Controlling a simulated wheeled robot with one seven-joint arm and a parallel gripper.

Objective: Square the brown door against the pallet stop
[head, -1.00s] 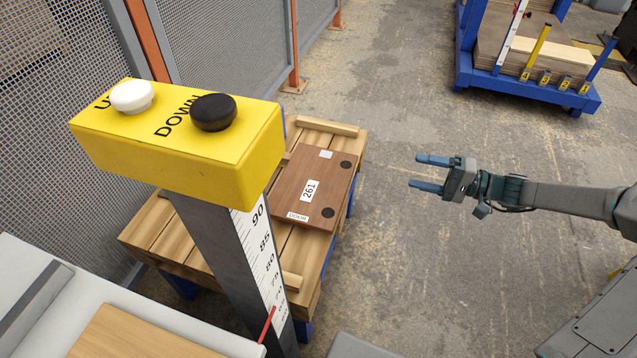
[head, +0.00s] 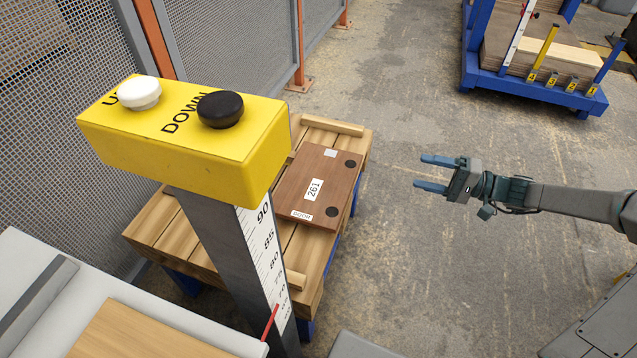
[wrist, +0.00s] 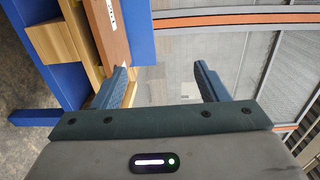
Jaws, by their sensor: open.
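The brown door (head: 330,190), labelled 261, lies flat on a wooden pallet (head: 157,238). A raised wooden strip (head: 333,125) runs across the pallet's far end, with a gap between it and the door. The yellow control box hides part of the pallet. My gripper (head: 422,171) is open and empty, to the right of the pallet and apart from the door. In the wrist view, the open fingers (wrist: 162,68) show beside the door's brown edge (wrist: 112,38) at the upper left.
A yellow UP/DOWN control box (head: 185,150) on a scaled post stands in front of the pallet. Mesh fencing (head: 230,50) runs behind and left. A blue rack (head: 535,88) with boards stands at the back right. Floor right of the pallet is clear.

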